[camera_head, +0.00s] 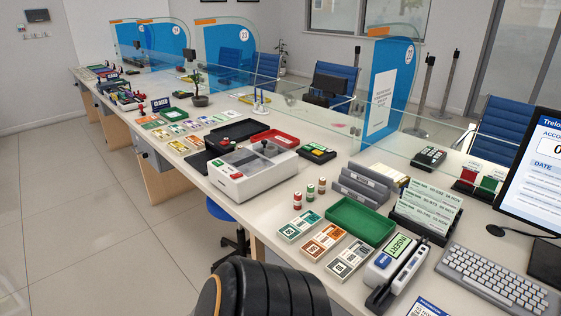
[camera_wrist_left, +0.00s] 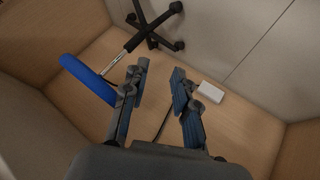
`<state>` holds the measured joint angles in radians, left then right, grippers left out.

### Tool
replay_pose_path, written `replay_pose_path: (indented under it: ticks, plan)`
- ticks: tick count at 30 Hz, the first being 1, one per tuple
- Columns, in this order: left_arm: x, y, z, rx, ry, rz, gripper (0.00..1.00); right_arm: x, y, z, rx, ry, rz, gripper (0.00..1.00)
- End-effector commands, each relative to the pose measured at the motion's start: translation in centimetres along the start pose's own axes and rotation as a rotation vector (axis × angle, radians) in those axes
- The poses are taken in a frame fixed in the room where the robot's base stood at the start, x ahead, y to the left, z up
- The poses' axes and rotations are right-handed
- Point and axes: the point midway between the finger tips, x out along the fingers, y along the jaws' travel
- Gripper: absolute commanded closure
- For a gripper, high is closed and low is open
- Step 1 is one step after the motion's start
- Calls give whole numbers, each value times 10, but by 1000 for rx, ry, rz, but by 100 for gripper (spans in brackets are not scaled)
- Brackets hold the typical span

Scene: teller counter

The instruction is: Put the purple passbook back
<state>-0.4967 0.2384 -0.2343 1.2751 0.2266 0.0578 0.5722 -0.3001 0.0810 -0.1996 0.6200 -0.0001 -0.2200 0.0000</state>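I cannot make out a purple passbook in either view. In the head view, a grey slotted rack (camera_head: 366,188) stands on the counter (camera_head: 282,207), and a black holder with pale green slips (camera_head: 428,210) stands to its right. A blue-and-white printed sheet (camera_head: 427,308) is cut off by the bottom edge. My left gripper (camera_wrist_left: 159,70) is open and empty in the left wrist view, fingers apart, low down by wooden panels. It does not show in the head view. My right gripper is in neither view.
The green tray (camera_head: 360,221) looks empty. A glass screen runs along the back. A blue stool seat (camera_wrist_left: 88,80) is beside my left gripper.

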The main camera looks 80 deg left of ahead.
Motion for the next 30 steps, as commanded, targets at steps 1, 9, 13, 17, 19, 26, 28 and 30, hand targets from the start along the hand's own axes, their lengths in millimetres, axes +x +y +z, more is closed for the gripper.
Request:
replay_pose_path:
  ticks: [1,9,13,17,19,26,28,30]
  plan:
    - [8,-27,36,99,-92,-78,72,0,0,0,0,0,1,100]
    - [-12,-108,177,537,-552,-243,72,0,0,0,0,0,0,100]
    - [-24,-119,203,622,-656,-246,72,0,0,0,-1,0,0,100]
    - [-28,-122,209,643,-682,-245,72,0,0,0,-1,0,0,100]
    - [-28,-122,209,643,-681,-245,72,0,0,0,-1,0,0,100]
    - [-37,-116,201,640,-679,-246,72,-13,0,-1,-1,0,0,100]
    - [-42,-113,198,640,-679,-246,72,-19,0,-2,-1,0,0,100]
    - [-42,-113,198,640,-679,-246,72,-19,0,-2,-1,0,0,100]
